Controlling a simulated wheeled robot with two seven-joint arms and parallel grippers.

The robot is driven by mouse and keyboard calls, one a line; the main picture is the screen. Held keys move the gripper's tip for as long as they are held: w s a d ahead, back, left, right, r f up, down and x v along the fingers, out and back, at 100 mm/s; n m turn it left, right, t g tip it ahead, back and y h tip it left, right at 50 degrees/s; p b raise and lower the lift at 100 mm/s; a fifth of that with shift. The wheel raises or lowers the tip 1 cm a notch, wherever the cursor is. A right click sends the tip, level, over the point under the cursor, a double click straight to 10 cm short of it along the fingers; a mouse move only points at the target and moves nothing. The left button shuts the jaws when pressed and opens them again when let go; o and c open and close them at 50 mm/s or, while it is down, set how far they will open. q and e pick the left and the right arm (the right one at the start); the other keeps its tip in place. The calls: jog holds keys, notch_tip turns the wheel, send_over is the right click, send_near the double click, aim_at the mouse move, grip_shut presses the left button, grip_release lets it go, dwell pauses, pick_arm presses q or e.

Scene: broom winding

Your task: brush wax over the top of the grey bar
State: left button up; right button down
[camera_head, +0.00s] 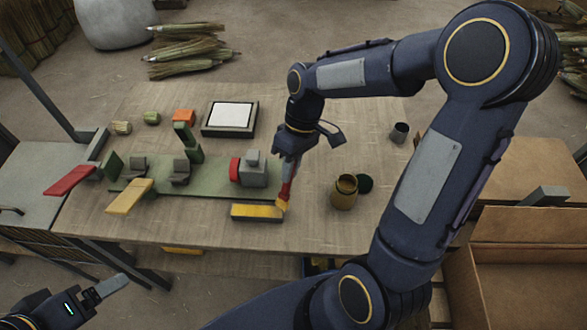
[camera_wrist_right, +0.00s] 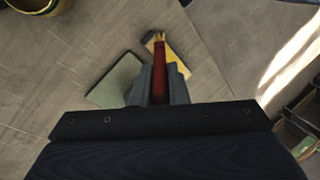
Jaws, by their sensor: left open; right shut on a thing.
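My right gripper (camera_head: 289,162) is shut on a brush with a red handle (camera_head: 286,189) and points it down. The brush's yellow tip is at the right end of the bar (camera_head: 252,212), at or just above it; I cannot tell if they touch. The bar lies near the table's front edge. Much of its top looks yellow, with a darker grey front side. The right wrist view shows the red handle (camera_wrist_right: 159,75) between the fingers and the yellowish bar (camera_wrist_right: 177,58) beyond. An open wax pot (camera_head: 344,192) stands to the right. My left gripper (camera_head: 103,291) is open and empty, low at the left.
A dark lid (camera_head: 364,183) lies beside the pot, and a small grey cup (camera_head: 400,132) stands farther back. Behind the bar is a green board (camera_head: 205,194) with a grey block (camera_head: 252,170) and clamps. A framed white pad (camera_head: 231,117) lies at the back.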

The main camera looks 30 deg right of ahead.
notch_tip(320, 180, up, 2)
jog(key=shift+d+p, duration=0.1)
jog(key=shift+p, duration=0.5)
jog(key=shift+r+p, duration=0.95)
jog(key=shift+r, duration=0.3)
jog(key=shift+f+b, duration=0.45)
jog(key=shift+f, duration=0.15)
jog(key=shift+r, duration=0.1)
